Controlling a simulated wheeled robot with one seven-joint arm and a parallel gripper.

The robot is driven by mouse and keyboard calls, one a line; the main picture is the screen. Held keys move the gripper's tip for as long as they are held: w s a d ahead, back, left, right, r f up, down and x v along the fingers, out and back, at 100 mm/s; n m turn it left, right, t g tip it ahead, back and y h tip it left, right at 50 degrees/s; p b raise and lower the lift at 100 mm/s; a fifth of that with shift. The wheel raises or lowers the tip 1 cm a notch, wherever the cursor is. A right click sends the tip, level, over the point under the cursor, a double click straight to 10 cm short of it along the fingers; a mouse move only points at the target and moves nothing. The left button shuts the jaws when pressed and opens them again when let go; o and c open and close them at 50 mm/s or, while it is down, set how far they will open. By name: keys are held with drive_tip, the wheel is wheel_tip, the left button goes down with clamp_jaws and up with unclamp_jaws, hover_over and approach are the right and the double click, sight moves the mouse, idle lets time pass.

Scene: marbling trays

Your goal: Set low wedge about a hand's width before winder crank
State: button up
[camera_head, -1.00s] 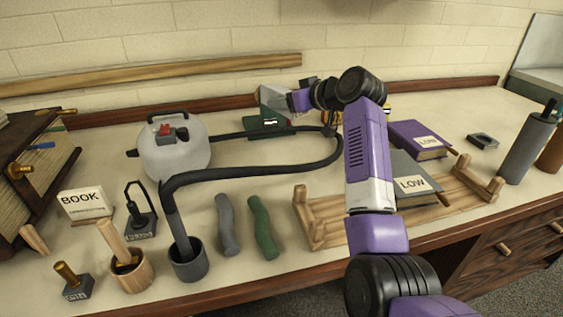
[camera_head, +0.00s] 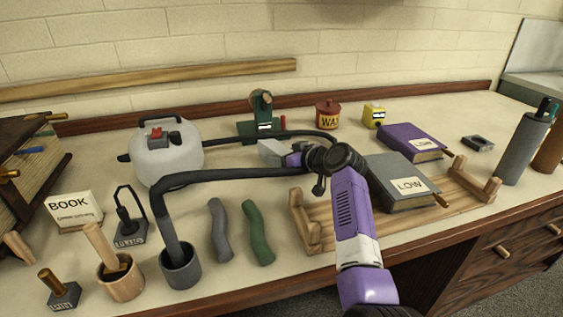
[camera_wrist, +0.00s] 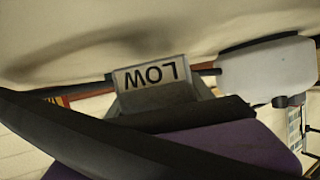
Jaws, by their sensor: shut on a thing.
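The low wedge (camera_head: 273,153) is a light grey block. Its white label reads LOW, upside down in the wrist view (camera_wrist: 151,76). My gripper (camera_head: 288,157) is shut on the wedge, with its fingers mostly hidden in the head view. The wedge is over the table in front of the green winder (camera_head: 261,112), with a gap between them. I cannot tell whether it touches the table. A red upright part (camera_head: 283,121), apparently the crank's handle, stands at the winder's right side.
A black hose (camera_head: 240,177) arches close to the wedge, from a white canister (camera_head: 168,153) and a dark cup (camera_head: 181,265). A wooden cradle (camera_head: 340,228) with a grey book (camera_head: 395,175) lies right.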

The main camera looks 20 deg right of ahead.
drive_tip(key=shift+f, duration=0.6)
drive_tip(key=shift+f, duration=0.15)
drive_tip(key=shift+f+b, duration=0.35)
drive_tip(key=shift+b, duration=0.15)
drive_tip(key=shift+f, duration=0.2)
